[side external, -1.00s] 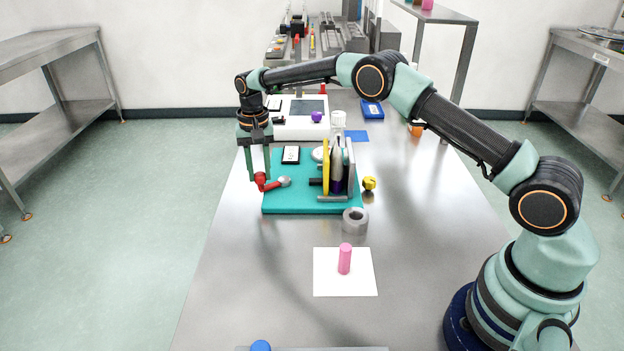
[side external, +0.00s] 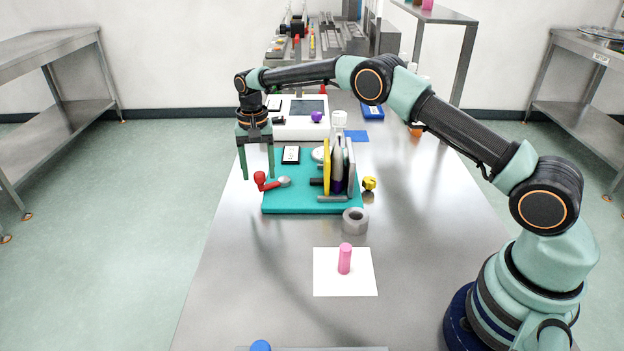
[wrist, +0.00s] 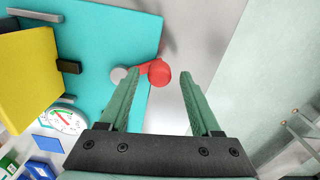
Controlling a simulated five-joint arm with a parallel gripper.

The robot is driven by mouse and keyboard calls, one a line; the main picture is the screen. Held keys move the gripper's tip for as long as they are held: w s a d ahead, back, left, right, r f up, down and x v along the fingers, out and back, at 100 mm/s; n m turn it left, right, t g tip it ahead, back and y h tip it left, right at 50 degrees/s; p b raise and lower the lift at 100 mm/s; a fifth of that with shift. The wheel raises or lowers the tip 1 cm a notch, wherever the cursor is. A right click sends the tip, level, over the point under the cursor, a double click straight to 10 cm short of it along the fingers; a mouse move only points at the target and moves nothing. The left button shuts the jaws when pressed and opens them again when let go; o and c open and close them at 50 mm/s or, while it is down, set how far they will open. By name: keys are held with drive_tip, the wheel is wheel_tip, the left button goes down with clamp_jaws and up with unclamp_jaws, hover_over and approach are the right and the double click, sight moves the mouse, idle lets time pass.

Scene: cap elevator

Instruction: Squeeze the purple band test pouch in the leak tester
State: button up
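The leak tester has a teal base (side external: 300,205) with an upright yellow plate (side external: 326,168) and a grey plate (side external: 351,170). A pale pouch (side external: 337,155) stands upright between the plates. Its purple band (side external: 338,186) shows low down, partly hidden. A red-knobbed lever (side external: 260,177) sticks out left from a grey pivot (side external: 284,182). In the wrist view, the red knob (wrist: 159,73) appears between the fingertips, with clear space on both sides. My gripper (side external: 258,177) is open and empty, pointing down at the knob.
A gauge (wrist: 64,121) stands beside the yellow plate. A yellow knob (side external: 369,183) is at the base's right, and a grey ring (side external: 355,220) sits in front. A pink cylinder (side external: 345,258) stands on a white sheet (side external: 328,285).

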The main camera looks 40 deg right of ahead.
wheel_tip(320, 180, up, 12)
idle(0.6)
drive_tip(key=shift+r, duration=0.1)
